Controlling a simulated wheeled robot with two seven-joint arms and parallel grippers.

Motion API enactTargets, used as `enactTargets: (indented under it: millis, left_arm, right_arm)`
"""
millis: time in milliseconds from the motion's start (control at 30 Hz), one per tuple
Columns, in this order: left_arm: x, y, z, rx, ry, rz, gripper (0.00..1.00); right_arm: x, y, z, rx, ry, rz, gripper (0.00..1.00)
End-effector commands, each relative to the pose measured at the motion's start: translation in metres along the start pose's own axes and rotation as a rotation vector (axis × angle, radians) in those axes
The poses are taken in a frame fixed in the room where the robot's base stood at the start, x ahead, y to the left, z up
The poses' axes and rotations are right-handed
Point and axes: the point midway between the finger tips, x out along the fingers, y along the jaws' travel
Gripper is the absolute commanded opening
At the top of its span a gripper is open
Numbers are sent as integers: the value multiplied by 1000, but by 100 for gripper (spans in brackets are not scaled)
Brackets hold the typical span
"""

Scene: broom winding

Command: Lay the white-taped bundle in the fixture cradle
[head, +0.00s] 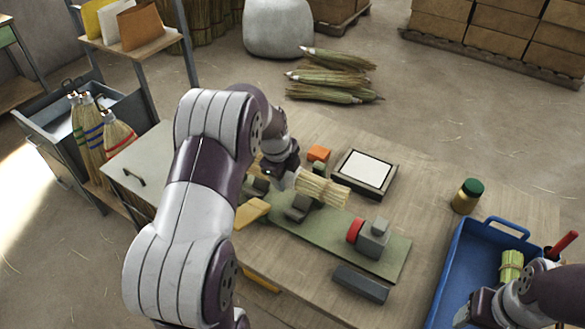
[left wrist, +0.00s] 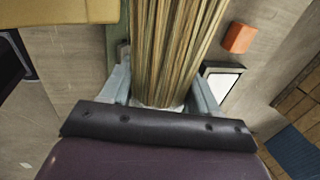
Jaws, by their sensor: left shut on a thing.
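The straw bundle (head: 322,188) is in my left gripper (head: 285,176), which is shut on its white-banded end. In the left wrist view the straw (left wrist: 175,50) runs away between the two fingers (left wrist: 162,92), with a bit of white at its base. In the head view the bundle lies roughly level over the green fixture plate (head: 330,236), by a grey cradle block (head: 298,208). Whether it touches the block cannot be told. My right gripper (head: 478,308) is low at the right, by the blue tray; its fingertips are unclear.
The fixture's red-and-grey clamp (head: 371,238) stands toward the right. An orange block (head: 318,153), a framed white pad (head: 366,171), a dark grey bar (head: 360,284) and a green-lidded jar (head: 467,196) are around it. The blue tray (head: 459,258) holds another bundle (head: 511,265).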

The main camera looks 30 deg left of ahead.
Motion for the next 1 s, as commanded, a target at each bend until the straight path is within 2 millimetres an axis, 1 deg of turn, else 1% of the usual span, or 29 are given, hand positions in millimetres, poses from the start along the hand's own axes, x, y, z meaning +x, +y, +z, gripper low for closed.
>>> enactTargets:
  millis: [100, 267, 467, 800, 900, 1000]
  left_arm:
    - [2, 0, 2, 39, 11, -6, 30]
    - [9, 2, 2, 45, 13, -6, 30]
    - [31, 8, 2, 44, 13, -5, 30]
    - [75, 21, 2, 45, 12, -5, 30]
    - [85, 24, 2, 44, 13, -4, 30]
    - [89, 26, 2, 44, 12, -5, 30]
  right_arm:
    - [4, 0, 0, 0, 0, 0, 62]
    - [8, 0, 1, 0, 0, 0, 62]
    - [22, 0, 3, 0, 0, 0, 62]
    - [48, 0, 6, 0, 0, 0, 62]
    - [53, 0, 6, 0, 0, 0, 62]
    - [55, 0, 6, 0, 0, 0, 62]
